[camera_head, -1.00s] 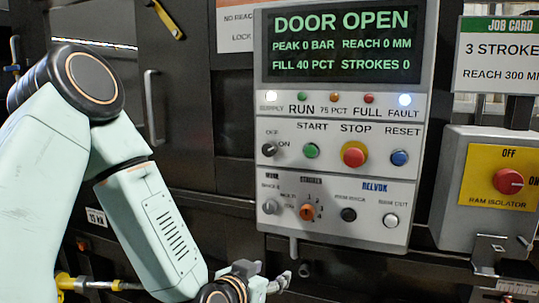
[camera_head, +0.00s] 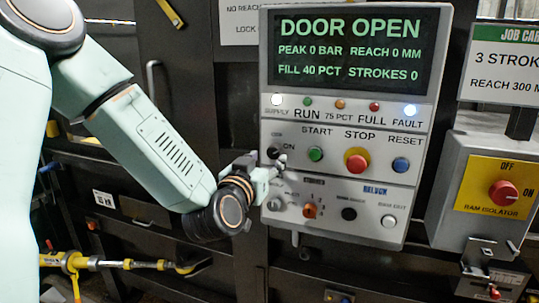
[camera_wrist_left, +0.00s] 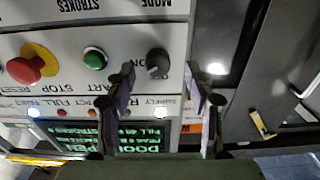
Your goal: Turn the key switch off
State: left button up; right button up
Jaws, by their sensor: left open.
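The key switch (camera_head: 272,152) is a small dark round knob marked ON/OFF at the left of the grey control panel (camera_head: 440,60). It also shows in the left wrist view (camera_wrist_left: 158,62), upside down, between and beyond the two fingertips. My left gripper (camera_head: 278,165) is at the panel's left side, just below and in front of the switch, partly covering its label. In the wrist view the gripper (camera_wrist_left: 172,88) is open, its fingers apart on both sides of the knob. I cannot tell whether either finger touches it. My right gripper is not in view.
A green START button (camera_head: 316,154), a red STOP button (camera_head: 357,161) and a blue RESET button (camera_head: 401,165) sit to the right of the switch. A red ram isolator knob (camera_head: 503,193) stands further right.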

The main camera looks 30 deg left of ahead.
aim_at(275, 151)
pick_arm(q)
jog(key=shift+w+d+r, duration=0.1)
jog(key=shift+w, duration=0.5)
jog(key=shift+w+d+r, duration=0.1)
jog(key=shift+w, duration=0.5)
jog(key=shift+w+a+f, duration=0.1)
jog(key=shift+a+f, duration=0.05)
jog(key=shift+a, duration=0.45)
jog(key=shift+w+d, duration=0.1)
jog(key=shift+d, duration=0.3)
jog(key=c, duration=0.4)
jog(key=shift+c, duration=0.8)
jog(key=shift+a, duration=0.25)
jog(key=c, duration=0.3)
jog(key=shift+d, duration=0.15)
grip_shut()
